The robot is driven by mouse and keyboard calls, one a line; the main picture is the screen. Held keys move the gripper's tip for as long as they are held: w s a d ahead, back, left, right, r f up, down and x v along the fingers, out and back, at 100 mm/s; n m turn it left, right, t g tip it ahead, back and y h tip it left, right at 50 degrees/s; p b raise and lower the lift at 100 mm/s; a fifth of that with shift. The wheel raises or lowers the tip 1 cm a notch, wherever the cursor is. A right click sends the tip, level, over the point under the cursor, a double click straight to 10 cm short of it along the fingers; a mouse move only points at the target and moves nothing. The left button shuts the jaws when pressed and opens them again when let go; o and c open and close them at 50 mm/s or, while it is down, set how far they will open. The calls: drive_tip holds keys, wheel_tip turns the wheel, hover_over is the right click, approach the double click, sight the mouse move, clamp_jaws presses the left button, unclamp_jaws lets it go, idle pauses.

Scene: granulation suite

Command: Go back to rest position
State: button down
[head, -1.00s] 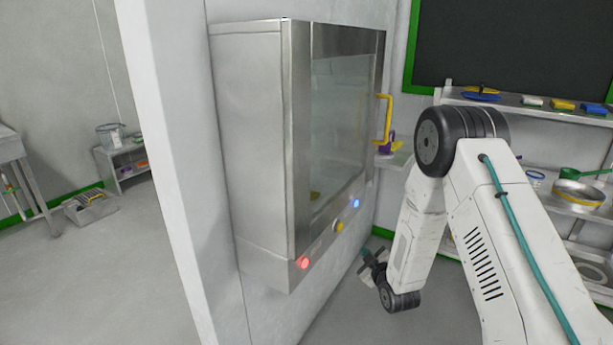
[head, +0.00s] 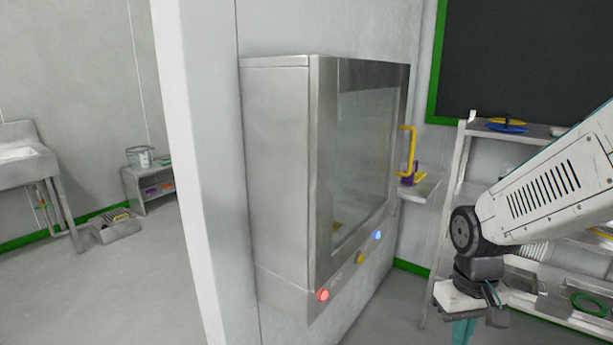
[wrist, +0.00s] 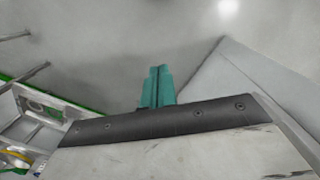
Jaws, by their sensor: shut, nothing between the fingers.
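My gripper (head: 463,333) is at the lower right of the head view, pointing down, with its teal fingers partly cut off by the bottom edge. In the wrist view the two teal fingers (wrist: 157,87) lie side by side, shut, with nothing between them. My arm comes in from the right edge and is bent at the wrist. The gripper is in the air, apart from the steel cabinet (head: 283,180) and the shelves.
The wall-mounted cabinet has a glass door, a yellow handle (head: 410,150) and red, yellow and blue buttons. A shelf rack (head: 451,190) stands behind my arm at right. A sink (head: 22,165) and a crate (head: 117,226) stand far left. Floor there is open.

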drive_tip(key=s+r+m+t, duration=0.1)
drive_tip(key=s+r+t, duration=0.1)
drive_tip(key=s+r, duration=1.1)
drive_tip(key=shift+s+a, duration=0.4)
drive_tip(key=shift+s, duration=0.15)
idle(0.8)
